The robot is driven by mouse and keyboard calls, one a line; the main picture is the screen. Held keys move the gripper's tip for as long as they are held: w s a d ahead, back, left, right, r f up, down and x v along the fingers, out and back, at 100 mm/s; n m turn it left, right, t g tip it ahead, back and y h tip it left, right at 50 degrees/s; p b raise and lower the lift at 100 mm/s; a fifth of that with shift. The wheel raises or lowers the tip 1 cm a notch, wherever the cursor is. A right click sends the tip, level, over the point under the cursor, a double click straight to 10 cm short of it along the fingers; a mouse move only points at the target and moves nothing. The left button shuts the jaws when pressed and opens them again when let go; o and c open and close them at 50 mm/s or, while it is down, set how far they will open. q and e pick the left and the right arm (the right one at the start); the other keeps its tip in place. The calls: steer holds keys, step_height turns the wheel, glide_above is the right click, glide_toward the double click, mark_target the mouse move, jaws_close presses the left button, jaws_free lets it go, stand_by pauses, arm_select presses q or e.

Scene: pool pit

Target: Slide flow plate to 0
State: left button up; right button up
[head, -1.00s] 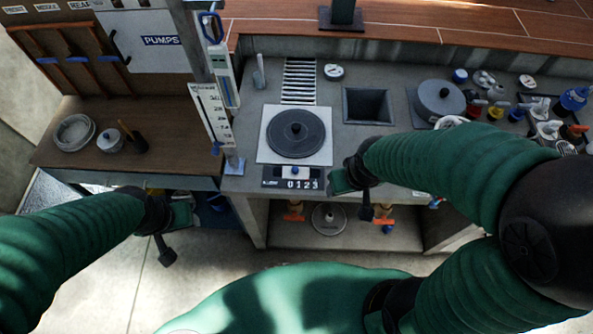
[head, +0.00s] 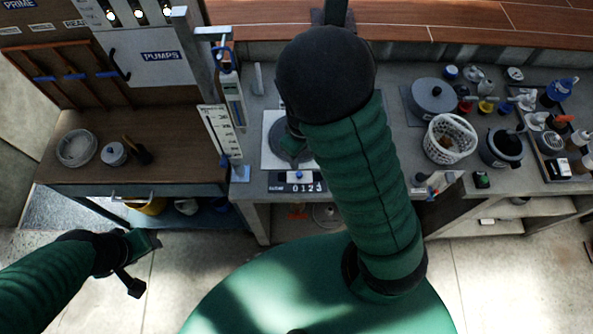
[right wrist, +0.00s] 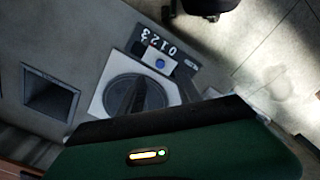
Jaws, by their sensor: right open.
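The flow plate is a small pale slider with a blue knob (head: 298,174), in front of the round grey lid (right wrist: 137,98). It sits on a dark panel (head: 282,187) numbered 0 1 2 3. The slider also shows in the right wrist view (right wrist: 160,63); the knob is near the low-number end, but its exact mark is unclear. My right gripper (head: 291,143) is over the lid, behind the slider. In the right wrist view its two dark fingers (right wrist: 160,88) are apart and empty. My left gripper (head: 141,262) hangs over the floor at left, its jaw state unclear.
My right arm hides part of the counter, including much of the square pit (right wrist: 50,95). A white basket (head: 449,140), a grey pot (head: 434,97) and several bottles crowd the right. A tall gauge (head: 219,133) stands close left of the panel.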

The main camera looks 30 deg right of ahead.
glide_above(299, 172)
steer(key=f, duration=0.5)
steer(key=shift+s+d+f, duration=0.25)
steer(key=shift+s+f, duration=0.05)
steer(key=shift+s, duration=0.1)
steer(key=f, duration=0.3)
steer(key=f+b, duration=0.1)
steer(key=f, duration=0.1)
steer(key=shift+w+a, duration=0.35)
steer(key=shift+s+a+f, duration=0.1)
steer(key=shift+a+f, duration=0.05)
steer(key=shift+f, duration=0.05)
steer(key=shift+s+a, duration=0.15)
steer(key=shift+s, duration=0.05)
steer(key=shift+w+d+f, duration=0.15)
steer(key=shift+d, duration=0.2)
steer(key=c, duration=0.4)
steer(key=shift+d, duration=0.1)
steer(key=c, duration=0.5)
arm_select(q)
steer(key=shift+w+d+f, duration=0.2)
steer(key=shift+w+f, duration=0.35)
steer(key=shift+f, duration=0.2)
steer(key=shift+a, duration=0.1)
arm_select(e)
steer(key=shift+w+a, duration=0.1)
steer(key=shift+a, duration=0.1)
steer(key=shift+d, duration=0.1)
